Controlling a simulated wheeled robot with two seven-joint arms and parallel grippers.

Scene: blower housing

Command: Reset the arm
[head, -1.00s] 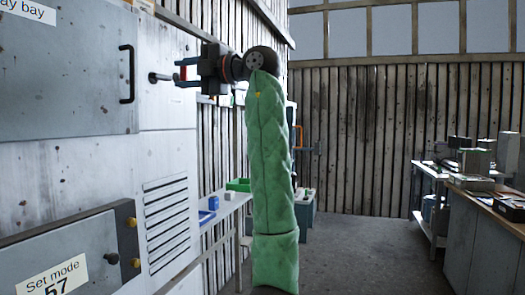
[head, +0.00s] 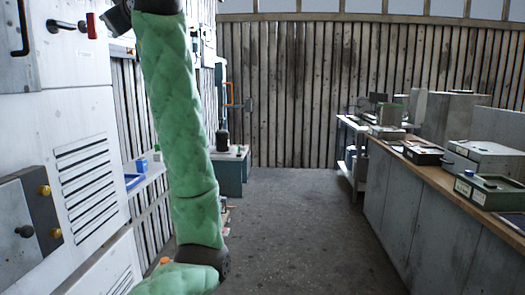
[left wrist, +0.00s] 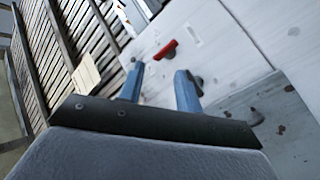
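A short lever with a red end (head: 92,25) sticks out from the white wall cabinet at the upper left of the head view. My right gripper is in neither view.
A vented white cabinet (head: 85,190) with a knobbed grey box (head: 28,225) stands close on the left. A long bench (head: 415,160) with several cases runs along the right. The floor (head: 300,220) between is clear back to the slatted wall.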

